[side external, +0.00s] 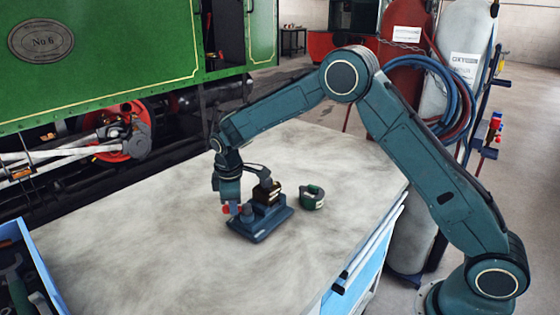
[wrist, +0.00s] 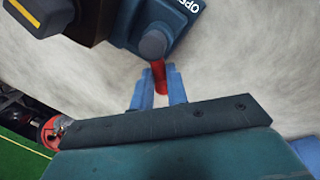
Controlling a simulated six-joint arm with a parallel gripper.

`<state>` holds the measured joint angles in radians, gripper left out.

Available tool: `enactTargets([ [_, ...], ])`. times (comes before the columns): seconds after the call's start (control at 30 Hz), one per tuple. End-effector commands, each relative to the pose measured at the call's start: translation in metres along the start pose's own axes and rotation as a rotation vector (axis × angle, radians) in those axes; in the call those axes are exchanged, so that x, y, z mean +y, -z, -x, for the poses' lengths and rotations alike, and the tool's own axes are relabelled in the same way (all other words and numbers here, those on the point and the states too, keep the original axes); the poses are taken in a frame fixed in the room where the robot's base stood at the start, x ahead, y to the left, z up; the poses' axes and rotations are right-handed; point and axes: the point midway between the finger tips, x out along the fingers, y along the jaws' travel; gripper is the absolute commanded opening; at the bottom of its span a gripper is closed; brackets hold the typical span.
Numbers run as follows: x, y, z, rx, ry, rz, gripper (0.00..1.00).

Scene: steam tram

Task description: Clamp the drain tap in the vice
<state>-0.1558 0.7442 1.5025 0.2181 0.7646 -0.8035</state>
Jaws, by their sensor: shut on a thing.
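The vice (side external: 262,227) stands on the bench, with a blue base, a dark upper block with pale stripes (side external: 266,192) and a grey round hub (side external: 247,211). A red handle (wrist: 160,78) sticks out from the hub. My gripper (wrist: 157,82) is shut on this red handle; in the side view my gripper (side external: 231,208) points down at the vice's left end. I cannot make out the drain tap clearly in either view.
A small green and pale ring-shaped item (side external: 312,197) lies right of the vice. A blue tool tray (side external: 22,270) sits at the bench's left front corner. The pale bench top (side external: 170,250) is otherwise clear. A green locomotive (side external: 110,60) stands behind, gas cylinders (side external: 465,60) to the right.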

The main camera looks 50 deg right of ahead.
Motion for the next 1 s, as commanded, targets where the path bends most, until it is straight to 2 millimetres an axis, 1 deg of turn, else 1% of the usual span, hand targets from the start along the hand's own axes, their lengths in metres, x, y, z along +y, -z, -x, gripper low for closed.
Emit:
enactTargets([
  [0.2, 0.0021, 0.0009, 0.0001, -0.006, -0.002, -0.042, 0.0],
  [0.57, 0.0025, 0.0008, 0.0001, -0.006, -0.003, -0.047, 0.0],
  [0.6, 0.0026, 0.0008, 0.0001, -0.006, -0.003, -0.046, 0.21],
  [0.67, 0.0025, 0.0007, 0.0001, -0.007, -0.003, -0.046, 0.33],
  [0.7, 0.0024, 0.0006, 0.0, -0.007, -0.003, -0.046, 0.37],
  [1.0, 0.0018, 0.0004, 0.0003, -0.008, -0.001, -0.044, 0.37],
])
